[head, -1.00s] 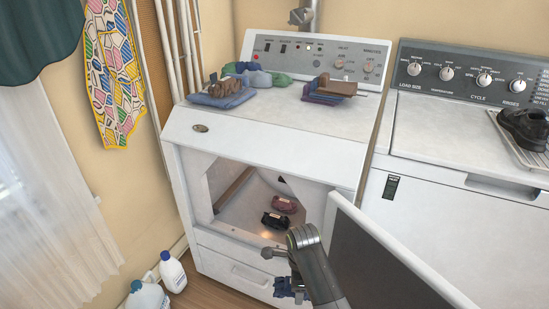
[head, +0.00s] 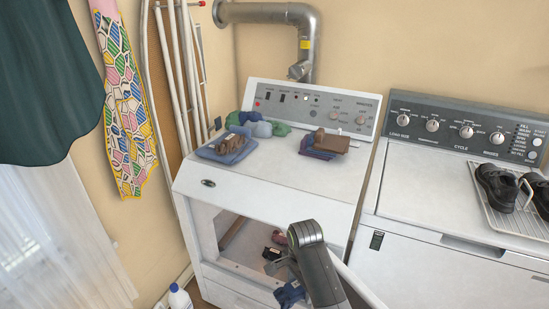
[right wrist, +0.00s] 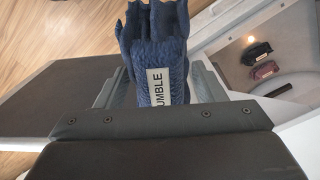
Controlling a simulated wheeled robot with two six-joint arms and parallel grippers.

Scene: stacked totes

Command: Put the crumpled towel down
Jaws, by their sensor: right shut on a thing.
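A crumpled dark blue towel (head: 290,293) hangs in my right gripper (head: 278,266), in front of the dryer's lower right opening edge. In the right wrist view the towel (right wrist: 157,55) stands between the two fingers, with a white label on it reading "UMBLE". The right gripper is shut on it. The white dryer (head: 270,185) has its front opening uncovered. A dark bundle (head: 271,253) and a maroon bundle (head: 279,238) lie inside; they also show at the right of the wrist view. My left gripper is not in view.
On the dryer top are a blue folded cloth with a brown thing (head: 228,149), green and blue bundles (head: 262,127) and a purple-blue stack with a brown item (head: 324,145). The dryer top's front is clear. The open door (head: 362,290) stands right of my arm. A bottle (head: 179,298) is on the floor.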

